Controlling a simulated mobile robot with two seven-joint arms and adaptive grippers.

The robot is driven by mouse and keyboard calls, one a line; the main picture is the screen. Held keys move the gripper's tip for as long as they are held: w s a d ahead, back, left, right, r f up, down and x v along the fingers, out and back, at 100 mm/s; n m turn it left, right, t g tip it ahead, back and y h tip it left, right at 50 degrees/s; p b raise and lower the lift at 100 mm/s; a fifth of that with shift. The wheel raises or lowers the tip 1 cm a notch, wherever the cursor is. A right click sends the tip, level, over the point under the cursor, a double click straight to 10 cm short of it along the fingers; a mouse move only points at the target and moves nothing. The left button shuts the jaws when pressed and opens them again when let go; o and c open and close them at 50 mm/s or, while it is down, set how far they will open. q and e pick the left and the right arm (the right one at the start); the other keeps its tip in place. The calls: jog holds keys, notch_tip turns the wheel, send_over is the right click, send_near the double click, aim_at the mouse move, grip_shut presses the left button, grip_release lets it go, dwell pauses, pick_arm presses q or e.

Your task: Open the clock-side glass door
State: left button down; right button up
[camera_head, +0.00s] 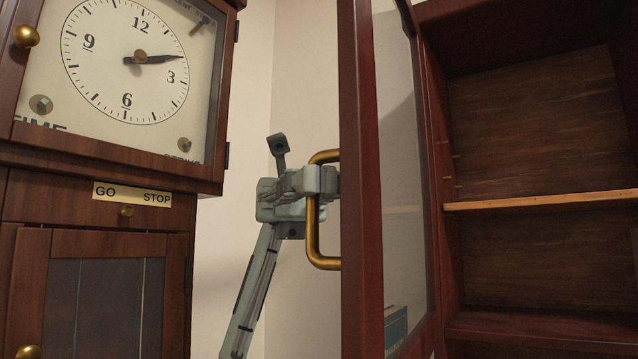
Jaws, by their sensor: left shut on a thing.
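The glass door (361,200) stands swung open, seen nearly edge-on, with its glass pane (398,160) facing right toward the cabinet interior. Its brass handle (324,262) is a curved bar on the door's left face. My left gripper (322,182) is shut on the upper part of this handle. The arm comes up from below, between the clock and the door. The fingertips are partly hidden against the handle and the door's edge. My right gripper is not in view.
A tall wooden clock (115,110) with a white dial and a GO/STOP plate (131,194) stands at the left. The cabinet (535,130) at the right has an empty light-edged shelf (540,201). A pale wall (235,250) shows between them.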

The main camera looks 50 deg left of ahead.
pick_arm(q)
jog(key=c, duration=1.9)
grip_release()
jog(key=shift+w, duration=0.1)
jog(key=v, duration=1.2)
